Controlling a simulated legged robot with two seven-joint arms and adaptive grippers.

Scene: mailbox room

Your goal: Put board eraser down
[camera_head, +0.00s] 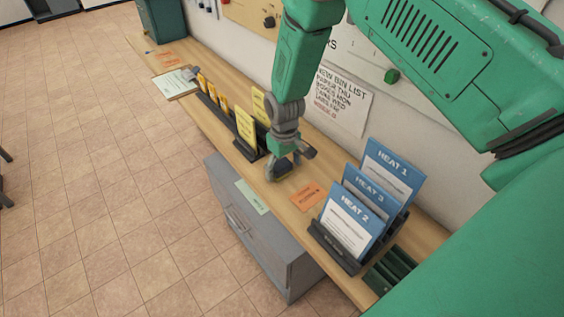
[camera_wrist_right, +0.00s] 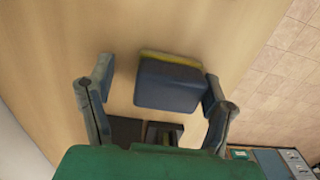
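The board eraser (camera_wrist_right: 168,82) is a dark blue-grey block with a yellow edge. In the wrist view it is over the wooden counter, between the fingers of my right gripper (camera_wrist_right: 158,88). The gripper is open: a clear gap separates the left finger from the eraser, while the right finger is close beside it or touching. The eraser seems to rest on the wood. In the head view my right gripper (camera_head: 291,166) is low over the counter (camera_head: 225,127), and the eraser is hard to tell from the fingers. My left gripper is not in view.
A rack of blue HEAT cards (camera_head: 352,222) stands to the right. A black holder with yellow cards (camera_head: 246,127) stands just left of the gripper. An orange slip (camera_head: 308,195) lies on the counter. A clipboard (camera_head: 176,83) lies farther left. A grey cabinet (camera_head: 256,228) is below.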

